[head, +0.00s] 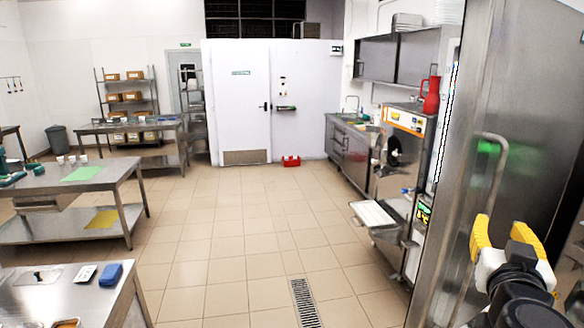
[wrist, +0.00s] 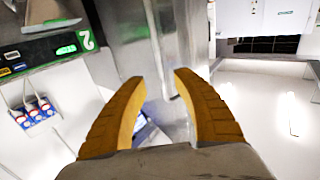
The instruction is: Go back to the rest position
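My gripper (head: 506,232) is at the lower right of the head view, with yellow fingers pointing up. It is in front of a tall steel cabinet door (head: 535,90) with a vertical bar handle (head: 483,220). In the wrist view, the two ridged yellow fingers of my gripper (wrist: 160,77) stand apart with nothing between them. Steel surfaces and a vertical bar (wrist: 156,50) show beyond the fingertips. I cannot tell how far the fingers are from the steel door.
A batch freezer (head: 404,150) with a red jug (head: 431,97) on top stands left of the steel door. Steel tables (head: 115,172) line the left, one holding a blue item (head: 111,274). The middle tiled floor (head: 230,240) is clear.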

